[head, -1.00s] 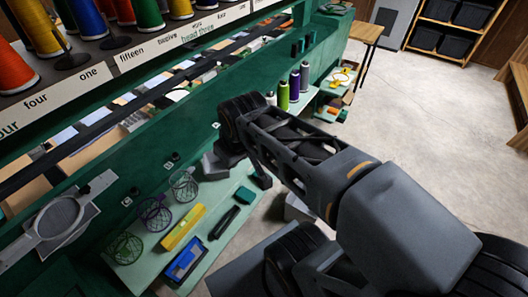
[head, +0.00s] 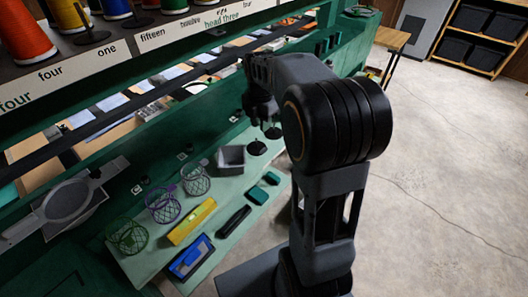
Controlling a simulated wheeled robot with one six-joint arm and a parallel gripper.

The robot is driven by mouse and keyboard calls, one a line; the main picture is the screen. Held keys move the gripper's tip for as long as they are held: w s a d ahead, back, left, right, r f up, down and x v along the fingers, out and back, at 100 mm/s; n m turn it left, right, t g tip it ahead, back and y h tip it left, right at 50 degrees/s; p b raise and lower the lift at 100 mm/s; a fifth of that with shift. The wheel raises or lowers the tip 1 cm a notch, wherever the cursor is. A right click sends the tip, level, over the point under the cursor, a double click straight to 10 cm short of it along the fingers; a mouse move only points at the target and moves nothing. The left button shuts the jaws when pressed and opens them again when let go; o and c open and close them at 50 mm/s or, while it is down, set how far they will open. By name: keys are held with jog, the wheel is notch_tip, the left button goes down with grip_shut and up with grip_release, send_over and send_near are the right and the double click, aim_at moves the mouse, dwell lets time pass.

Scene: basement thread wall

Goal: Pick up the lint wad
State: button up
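I cannot make out a lint wad in the head view. My gripper (head: 264,122) is small and dark, at the end of my arm over the far part of the green shelf (head: 150,262). It hangs near the green machine wall, above and to the right of a grey open box (head: 231,158). My arm hides part of the shelf behind it. I cannot tell whether the fingers are open or shut, or whether anything is between them.
The shelf holds a green wire basket (head: 128,237), a purple one (head: 163,204), a grey one (head: 196,179), a yellow case (head: 191,222), a blue box (head: 190,258), a black tool (head: 234,220) and teal blocks (head: 257,195). Concrete floor (head: 440,170) is clear at right.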

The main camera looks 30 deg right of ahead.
aim_at(261, 152)
notch_tip(261, 152, down, 12)
jog(key=shift+s+r+p, duration=0.1)
jog(key=shift+p, duration=0.5)
jog(key=shift+c, duration=0.4)
grip_shut()
